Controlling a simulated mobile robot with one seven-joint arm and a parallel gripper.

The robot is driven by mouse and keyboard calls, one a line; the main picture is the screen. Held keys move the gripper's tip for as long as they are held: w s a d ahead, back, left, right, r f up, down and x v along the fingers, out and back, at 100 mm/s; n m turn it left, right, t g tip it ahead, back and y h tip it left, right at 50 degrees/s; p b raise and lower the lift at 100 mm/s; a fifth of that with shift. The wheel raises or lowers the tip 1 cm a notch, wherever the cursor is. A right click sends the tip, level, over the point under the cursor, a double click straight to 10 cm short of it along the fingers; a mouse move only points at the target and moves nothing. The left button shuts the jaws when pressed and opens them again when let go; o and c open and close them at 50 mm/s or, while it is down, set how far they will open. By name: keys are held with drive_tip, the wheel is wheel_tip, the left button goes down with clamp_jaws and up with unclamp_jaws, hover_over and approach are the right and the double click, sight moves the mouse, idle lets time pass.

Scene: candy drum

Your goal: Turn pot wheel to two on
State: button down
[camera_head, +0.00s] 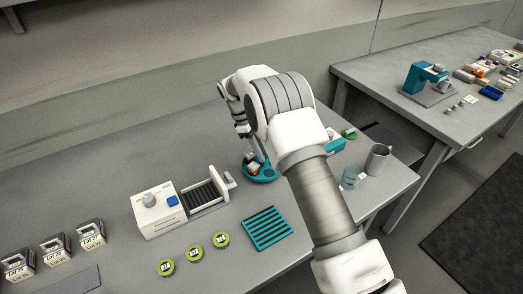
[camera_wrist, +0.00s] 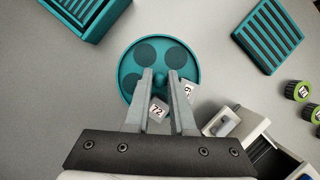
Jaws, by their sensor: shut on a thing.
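The pot wheel (camera_wrist: 160,44) is a round teal disc with dark round spots. It also shows in the head view (camera_head: 268,177), partly hidden by my arm. A small teal knob (camera_wrist: 160,80) stands at its middle. My gripper (camera_wrist: 160,73) is shut on the knob from above; its fingers show dimly in the head view (camera_head: 259,153). A second numbered cube (camera_wrist: 189,90) sits beside the right finger.
A white machine (camera_head: 158,208) with a knob and blue button stands left of the wheel. A teal slatted rack (camera_head: 267,228) and green-rimmed jars (camera_head: 194,253) lie in front. A clear blue cup (camera_head: 350,179) and grey mug (camera_head: 377,160) stand right of my arm.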

idle(0.5)
drive_tip(key=c, duration=1)
unclamp_jaws()
drive_tip(key=shift+c, duration=0.2)
drive_tip(key=p+v, duration=0.4)
drive_tip(key=v, duration=1.3)
drive_tip(key=shift+r, duration=0.2)
drive_tip(key=shift+w, duration=0.15)
